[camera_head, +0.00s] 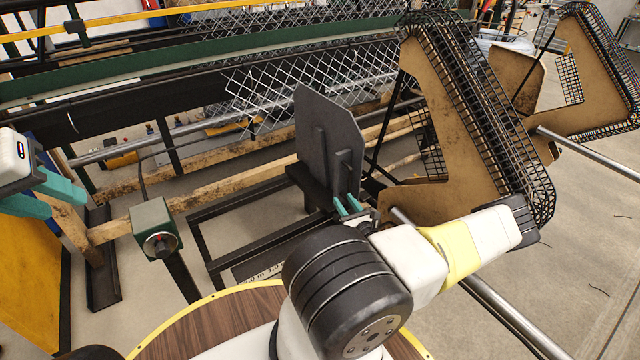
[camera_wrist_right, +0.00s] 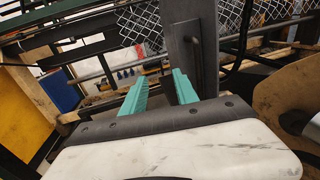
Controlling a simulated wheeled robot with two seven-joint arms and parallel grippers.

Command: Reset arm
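My right gripper (camera_head: 348,206) is at the middle of the head view, just below a dark grey upright plate (camera_head: 325,130). In the right wrist view its two teal fingers (camera_wrist_right: 158,92) stand apart with nothing between them. The plate (camera_wrist_right: 180,40) rises just beyond the right-hand finger; whether they touch I cannot tell. My left gripper (camera_head: 42,190) is at the left edge of the head view. Its teal fingers are apart and nothing shows between them.
A green control box (camera_head: 152,222) with a red-centred knob stands between the grippers. A black frame (camera_head: 225,225) lies under the plate. A brown panel with black mesh guard (camera_head: 480,110) stands close on the right. Wire mesh (camera_head: 310,80) hangs behind.

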